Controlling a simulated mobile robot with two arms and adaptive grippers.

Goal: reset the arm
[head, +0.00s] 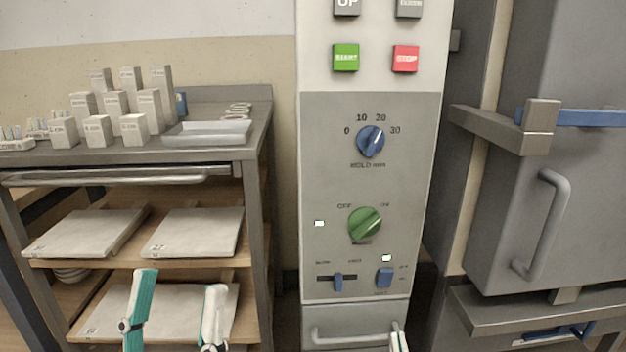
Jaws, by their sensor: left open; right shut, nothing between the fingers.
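My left gripper (181,284) is at the bottom left, in front of the lower part of the shelf unit. Its two teal-and-white fingers stand apart with nothing between them. My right gripper (397,328) just shows at the bottom edge, in front of the drawer below the control panel. Only its fingertips are in view; they are together and hold nothing. Most of both arms is out of view.
The control panel (330,180) stands in the middle, with a blue knob (371,141), a green knob (364,224) and a drawer handle (350,338). Shelves with pale slabs (195,232) are left. A grey door with a handle (548,225) is right.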

